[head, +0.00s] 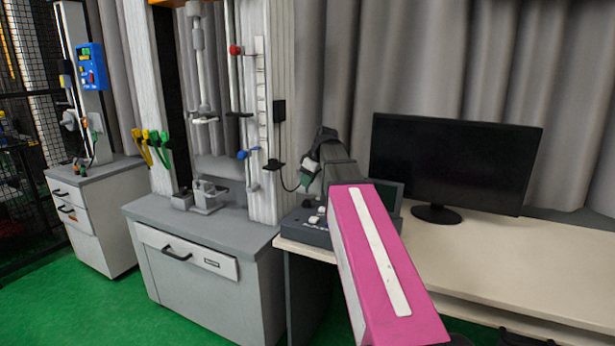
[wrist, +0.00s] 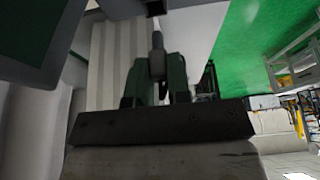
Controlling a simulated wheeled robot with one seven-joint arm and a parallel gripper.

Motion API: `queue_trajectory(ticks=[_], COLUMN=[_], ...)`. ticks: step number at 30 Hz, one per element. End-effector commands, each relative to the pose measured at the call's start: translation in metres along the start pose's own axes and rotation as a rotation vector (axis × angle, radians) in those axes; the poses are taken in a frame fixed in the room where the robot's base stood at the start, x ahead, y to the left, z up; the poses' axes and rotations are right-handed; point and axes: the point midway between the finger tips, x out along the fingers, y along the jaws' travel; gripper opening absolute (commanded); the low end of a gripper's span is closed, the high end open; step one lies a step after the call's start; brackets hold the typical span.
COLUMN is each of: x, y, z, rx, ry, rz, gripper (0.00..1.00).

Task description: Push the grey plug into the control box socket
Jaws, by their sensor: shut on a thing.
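My gripper (head: 310,168) is in front of the tower column, above the left part of the control box (head: 303,232). In the wrist view my gripper (wrist: 158,68) has its two green-grey fingers closed on the grey plug (wrist: 157,44), whose narrow end sticks out beyond the fingertips. In the head view the plug is too small and covered to make out clearly; a thin dark cable hangs beside the gripper. The control box sits on the left end of the pale desk. I cannot make out its socket, and no contact between plug and box is visible.
A small dark screen (head: 387,194) stands behind my arm. A large black monitor (head: 452,165) stands on the pale desk (head: 480,255) to the right. The drop tower column (head: 256,110) and its grey cabinet (head: 205,285) are close on the left.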

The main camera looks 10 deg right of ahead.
Motion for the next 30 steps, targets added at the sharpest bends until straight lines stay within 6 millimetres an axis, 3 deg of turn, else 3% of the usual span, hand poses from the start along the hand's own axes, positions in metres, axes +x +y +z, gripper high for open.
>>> queue_trajectory(ticks=[18,30], x=[0.034,0.047], y=[0.000,0.000], z=[0.014,0.019], rx=[0.001,0.000], ry=[0.000,0.000], rz=[0.000,0.000], gripper=[0.02,0.02])
